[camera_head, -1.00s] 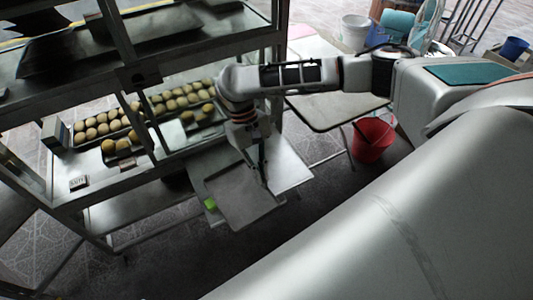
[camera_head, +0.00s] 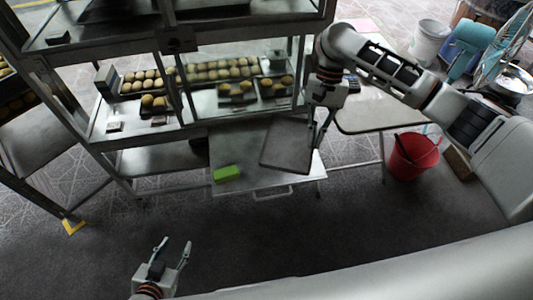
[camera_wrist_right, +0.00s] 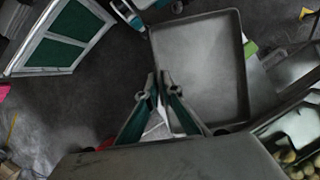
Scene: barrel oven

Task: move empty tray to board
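The empty tray (camera_head: 285,148) is a dark, shallow, square tray; in the right wrist view its bare inside (camera_wrist_right: 203,70) faces the camera. My right gripper (camera_head: 317,140) is shut on the tray's edge, with its fingers (camera_wrist_right: 157,82) at one side of the tray. The tray overlaps the pale board-like surface (camera_head: 255,184) in front of the rack; I cannot tell whether it touches it. My left gripper (camera_head: 174,252) is open and empty, low in the head view, apart from the tray.
A bright green block (camera_head: 227,173) lies on the pale surface. The metal rack (camera_head: 215,120) holds trays of round buns (camera_head: 222,70). A light table (camera_head: 385,112) stands at the right, with a red bucket (camera_head: 413,158) beside it. Dark floor in front is clear.

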